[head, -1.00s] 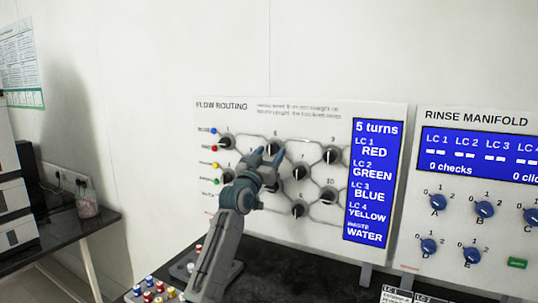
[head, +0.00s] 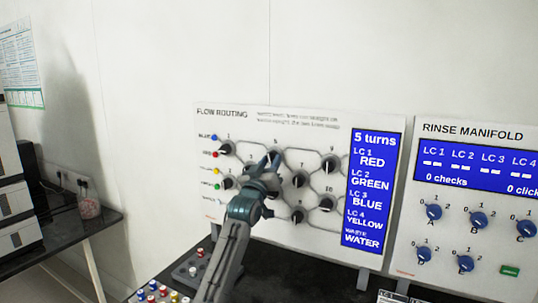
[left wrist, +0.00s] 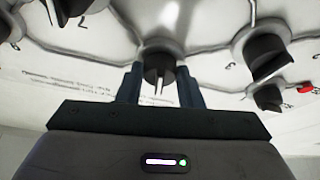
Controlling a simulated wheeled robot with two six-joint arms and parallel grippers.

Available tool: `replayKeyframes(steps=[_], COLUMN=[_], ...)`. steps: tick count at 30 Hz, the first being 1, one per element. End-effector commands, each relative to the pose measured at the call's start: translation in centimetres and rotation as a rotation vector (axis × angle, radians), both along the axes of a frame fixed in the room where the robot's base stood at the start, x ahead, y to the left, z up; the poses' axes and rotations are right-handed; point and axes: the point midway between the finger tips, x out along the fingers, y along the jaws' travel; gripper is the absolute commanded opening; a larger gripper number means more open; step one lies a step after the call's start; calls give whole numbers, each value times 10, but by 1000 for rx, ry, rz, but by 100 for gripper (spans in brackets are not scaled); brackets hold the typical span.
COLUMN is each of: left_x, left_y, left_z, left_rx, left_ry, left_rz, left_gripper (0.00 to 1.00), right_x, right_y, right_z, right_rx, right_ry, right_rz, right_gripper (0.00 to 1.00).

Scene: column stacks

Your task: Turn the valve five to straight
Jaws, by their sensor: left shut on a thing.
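The flow routing panel (head: 222,122) is white, with several black valve knobs joined by grey lines. My left gripper (head: 264,165) is at the upper middle of this panel and hides the knob below a small label that looks like 5. In the left wrist view my left gripper (left wrist: 160,84) has its two dark fingers on either side of a black valve knob (left wrist: 158,62), shut on it. White pointer marks show on this knob, toward the bottom of that picture. Other knobs stand close by, such as knob seven (head: 300,179). My right gripper is not in view.
The blue display (head: 372,190) reads 5 turns. The rinse manifold (head: 470,133) with blue dials stands to the right. Several small coloured caps (head: 160,292) are on the dark bench at the lower left. A side table (head: 75,235) stands farther left.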

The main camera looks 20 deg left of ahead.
Motion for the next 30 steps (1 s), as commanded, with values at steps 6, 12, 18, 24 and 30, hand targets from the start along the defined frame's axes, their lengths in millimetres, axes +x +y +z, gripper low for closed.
replayKeyframes(steps=[6,12,18,24,30], left_x=[0,-1,-1,-1,-1], left_y=[-3,-4,-6,-7,-8], left_z=[-2,-5,-2,2,5], left_rx=[-184,-370,-562,-752,-939], left_ry=[13,25,40,56,73], left_rz=[1,0,-1,-1,0], left_gripper=[10,10,10,10,10], right_x=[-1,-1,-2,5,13], right_y=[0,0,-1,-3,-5], right_z=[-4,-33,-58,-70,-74], right_rx=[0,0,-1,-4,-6], right_ry=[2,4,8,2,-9], right_rz=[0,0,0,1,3], right_gripper=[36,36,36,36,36])
